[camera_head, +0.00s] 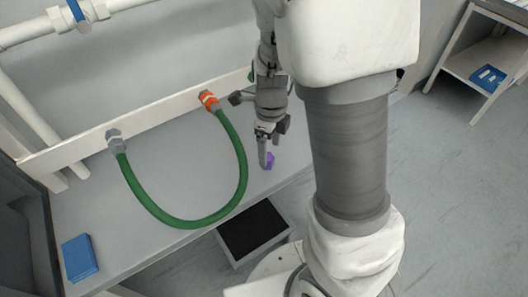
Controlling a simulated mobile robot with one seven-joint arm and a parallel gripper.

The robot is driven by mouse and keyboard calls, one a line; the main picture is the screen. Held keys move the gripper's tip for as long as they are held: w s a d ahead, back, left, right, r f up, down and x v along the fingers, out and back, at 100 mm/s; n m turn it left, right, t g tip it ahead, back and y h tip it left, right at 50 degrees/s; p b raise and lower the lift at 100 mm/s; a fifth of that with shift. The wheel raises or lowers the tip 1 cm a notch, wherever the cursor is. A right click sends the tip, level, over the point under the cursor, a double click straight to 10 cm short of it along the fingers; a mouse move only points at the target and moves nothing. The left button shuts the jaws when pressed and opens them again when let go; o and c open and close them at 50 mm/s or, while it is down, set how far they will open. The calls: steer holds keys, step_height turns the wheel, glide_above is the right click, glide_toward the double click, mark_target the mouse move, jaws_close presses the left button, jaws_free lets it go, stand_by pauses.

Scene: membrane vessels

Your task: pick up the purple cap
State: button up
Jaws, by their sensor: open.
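The purple cap (270,159) is a small piece on the grey bench top, near the bench's front edge. My gripper (265,158) points down right beside it, and a finger overlaps the cap's left side in this view. The gripper is open. Part of the cap is hidden behind the finger, and I cannot tell whether the finger touches it or whether the cap lies between the fingers.
A green hose (243,180) loops over the bench (190,182) between a grey fitting (114,137) and an orange fitting (208,98) on a white rail. A blue box (79,258) sits at the left. A black-topped box (284,232) stands below the front edge.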

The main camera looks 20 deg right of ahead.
mark_target(271, 158)
steer(key=shift+w+d+f+b, duration=0.15)
steer(key=shift+f+b, duration=0.3)
steer(key=shift+f, duration=0.9)
steer(key=shift+w+d+f+b, duration=0.15)
steer(key=shift+f+b, duration=0.3)
steer(key=shift+f, duration=0.9)
jaws_close()
